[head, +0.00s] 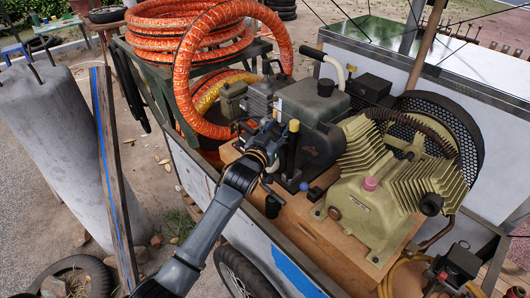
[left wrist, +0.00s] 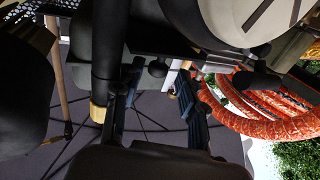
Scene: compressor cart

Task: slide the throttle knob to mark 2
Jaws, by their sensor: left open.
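My left gripper (head: 268,128) reaches over the engine from the lower left in the head view. In the left wrist view its two dark fingers (left wrist: 160,94) stand apart, with a gap between them. A small rounded black knob (left wrist: 157,68), perhaps the throttle knob, shows near this gap beside a pale plate (left wrist: 171,78). I cannot tell whether a finger touches it. The marks are too small to read. In the head view the gripper and wrist hide this part of the engine (head: 312,105). My right gripper is not in view.
A black post with a yellow cap (head: 294,126) stands close right of the gripper. The finned compressor (head: 385,185) is farther right. Coiled orange hose (head: 185,75) lies behind on the left. A grey concrete pillar (head: 55,150) stands left of the cart.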

